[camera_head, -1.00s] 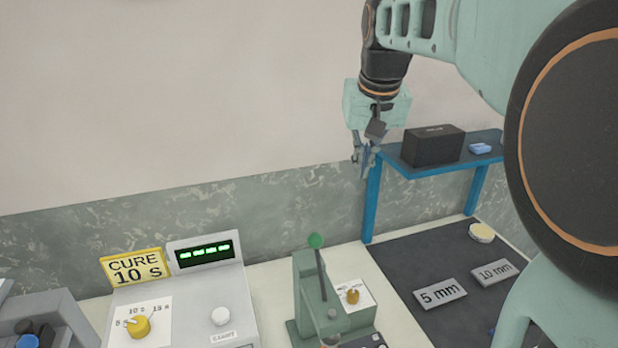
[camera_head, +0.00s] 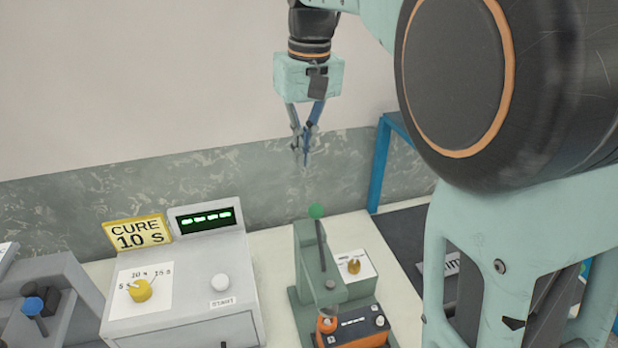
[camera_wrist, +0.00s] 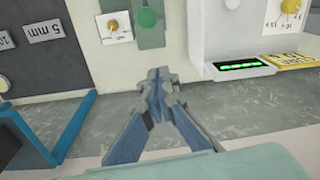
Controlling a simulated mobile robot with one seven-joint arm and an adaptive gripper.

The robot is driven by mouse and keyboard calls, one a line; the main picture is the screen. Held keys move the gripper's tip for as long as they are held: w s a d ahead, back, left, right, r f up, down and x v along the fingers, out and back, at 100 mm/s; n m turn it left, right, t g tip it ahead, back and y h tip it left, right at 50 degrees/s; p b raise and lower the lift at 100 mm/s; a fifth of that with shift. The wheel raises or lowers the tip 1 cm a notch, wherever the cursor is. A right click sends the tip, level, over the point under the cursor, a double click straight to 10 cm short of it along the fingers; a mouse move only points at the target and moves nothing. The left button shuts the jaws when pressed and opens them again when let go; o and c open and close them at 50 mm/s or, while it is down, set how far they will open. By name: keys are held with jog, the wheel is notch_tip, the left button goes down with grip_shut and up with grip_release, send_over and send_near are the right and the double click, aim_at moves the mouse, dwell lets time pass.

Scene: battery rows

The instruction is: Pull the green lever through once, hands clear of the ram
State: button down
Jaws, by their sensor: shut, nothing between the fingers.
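The lever (camera_head: 320,245) is a dark rod with a green ball knob (camera_head: 317,211), standing upright on a grey-green press (camera_head: 307,262). An orange and black block (camera_head: 352,329) sits at the press's front, under the ram. My gripper (camera_head: 305,163) is shut and empty, pointing down above and slightly behind the knob, apart from it. In the wrist view my gripper (camera_wrist: 158,78) shows with closed fingertips, and the green knob (camera_wrist: 147,18) lies beyond them near the top edge.
A grey cure box (camera_head: 185,285) with a yellow dial, white button and lit display stands left of the press. A yellow sign (camera_head: 139,233) reads "CURE 10 S". A yellow knob on a white plate (camera_head: 354,265) is right of the lever. A blue-framed shelf (camera_head: 380,165) stands behind right.

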jog(key=f, duration=0.8)
jog(key=shift+w+a+f, duration=0.1)
jog(key=shift+a+f, duration=0.15)
jog(key=shift+f, duration=0.1)
jog(key=s, duration=0.1)
jog(key=s+d+r, duration=0.1)
jog(key=s+p, duration=0.1)
jog(key=shift+s+d+r, duration=0.15)
jog(key=shift+d+r, duration=0.05)
jog(key=shift+d, duration=0.1)
jog(key=shift+b, duration=0.35)
